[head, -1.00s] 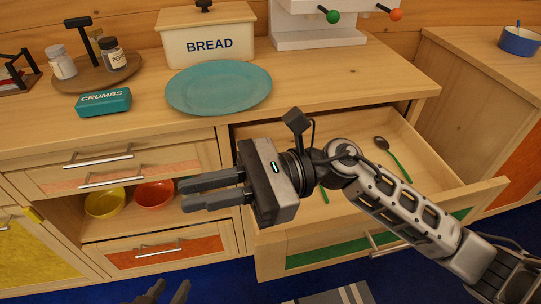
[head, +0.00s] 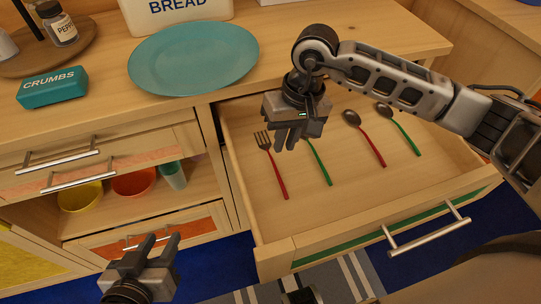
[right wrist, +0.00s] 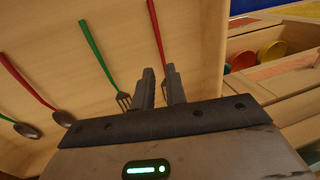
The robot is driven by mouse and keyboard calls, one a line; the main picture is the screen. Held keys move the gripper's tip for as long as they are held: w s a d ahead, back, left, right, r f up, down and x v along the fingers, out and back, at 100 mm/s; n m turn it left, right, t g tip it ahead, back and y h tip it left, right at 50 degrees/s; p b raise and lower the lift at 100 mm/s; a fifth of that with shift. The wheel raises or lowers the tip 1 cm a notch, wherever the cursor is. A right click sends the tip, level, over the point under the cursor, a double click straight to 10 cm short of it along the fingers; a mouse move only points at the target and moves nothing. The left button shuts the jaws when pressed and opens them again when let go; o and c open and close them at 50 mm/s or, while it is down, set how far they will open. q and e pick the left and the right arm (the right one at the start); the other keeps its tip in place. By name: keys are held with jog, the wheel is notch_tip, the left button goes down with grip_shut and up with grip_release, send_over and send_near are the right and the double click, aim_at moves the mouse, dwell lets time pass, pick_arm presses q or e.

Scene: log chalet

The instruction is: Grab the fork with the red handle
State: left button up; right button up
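The fork with the red handle (head: 277,173) lies at the left of the open drawer, tines toward the back, in the head view. My right gripper (head: 291,142) hangs over the drawer, just right of the fork's tines, fingers pointing down. It appears open, with a narrow gap and nothing between the fingers. In the right wrist view, the red handle (right wrist: 156,28) runs toward the gap between the right fingers (right wrist: 162,85); the fork's head is hidden there. My left gripper (head: 152,252) is open and empty, low in front of the cabinet.
The drawer (head: 440,188) also holds a green-handled fork (head: 319,163), partly hidden by my right gripper, a red-handled spoon (head: 371,145) and a green-handled spoon (head: 403,131). The counter above carries a teal plate (head: 190,55) and a crumbs box (head: 52,87). The drawer's front part is clear.

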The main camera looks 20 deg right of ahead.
aim_at(275, 167)
jog(key=shift+a+f, duration=0.25)
jog(key=shift+f, duration=0.85)
jog(key=shift+a+f, duration=0.3)
jog(key=shift+f, duration=0.85)
jog(key=shift+a+f, duration=0.25)
jog(key=shift+f, duration=0.85)
grip_shut()
jog(key=shift+w, duration=0.1)
jog(key=shift+r, duration=0.15)
